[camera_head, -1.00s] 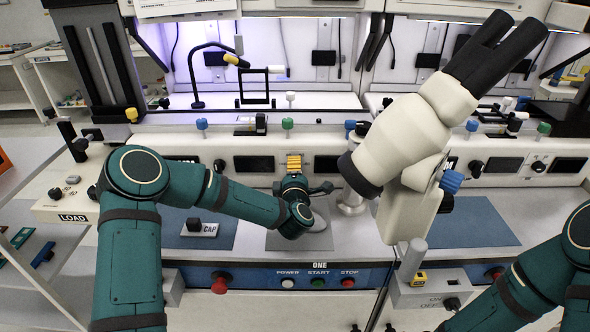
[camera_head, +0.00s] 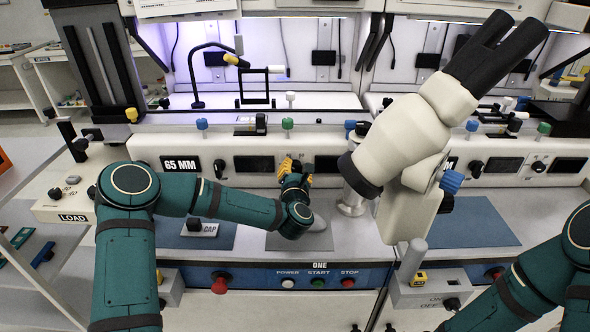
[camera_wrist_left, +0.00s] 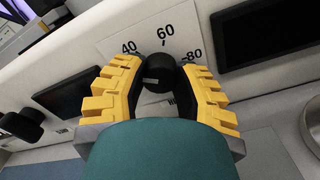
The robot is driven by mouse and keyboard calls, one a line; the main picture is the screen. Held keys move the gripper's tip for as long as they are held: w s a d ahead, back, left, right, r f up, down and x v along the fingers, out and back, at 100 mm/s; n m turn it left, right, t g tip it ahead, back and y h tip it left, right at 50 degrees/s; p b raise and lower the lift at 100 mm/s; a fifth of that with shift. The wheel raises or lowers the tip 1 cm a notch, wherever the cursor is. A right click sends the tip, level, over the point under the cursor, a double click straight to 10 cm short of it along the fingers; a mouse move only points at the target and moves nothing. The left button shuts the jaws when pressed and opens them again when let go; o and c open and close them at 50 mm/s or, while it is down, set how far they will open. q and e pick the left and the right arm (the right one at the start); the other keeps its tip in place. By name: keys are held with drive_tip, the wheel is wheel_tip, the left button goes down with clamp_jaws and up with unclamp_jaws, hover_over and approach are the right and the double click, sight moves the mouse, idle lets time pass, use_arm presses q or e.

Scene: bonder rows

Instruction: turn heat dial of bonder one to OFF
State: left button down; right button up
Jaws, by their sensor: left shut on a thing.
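The heat dial of bonder one is a black round knob (camera_wrist_left: 158,72) in the left wrist view, on a white panel with a scale reading 40, 60 and 80 above it. My left gripper (camera_wrist_left: 160,76) has its yellow fingers shut on both sides of the knob. A small pale mark shows on the knob; which value it points to I cannot tell. In the head view my left gripper (camera_head: 294,171) is at the white front panel above the label ONE (camera_head: 319,265), and mostly covers the dial. My right arm shows at the lower right; its gripper is out of view.
A cream microscope (camera_head: 420,130) stands just right of my left gripper. Dark displays (camera_head: 254,164) flank the dial. Below are a blue button strip (camera_head: 262,276) and a red knob (camera_head: 220,284).

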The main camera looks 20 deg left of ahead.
use_arm(q)
drive_tip(key=n, duration=0.6)
drive_tip(key=shift+r, duration=0.1)
drive_tip(key=shift+n, duration=0.3)
idle(0.3)
drive_tip(key=c, duration=0.6)
unclamp_jaws()
drive_tip(key=shift+s, duration=0.1)
drive_tip(key=v, duration=1.2)
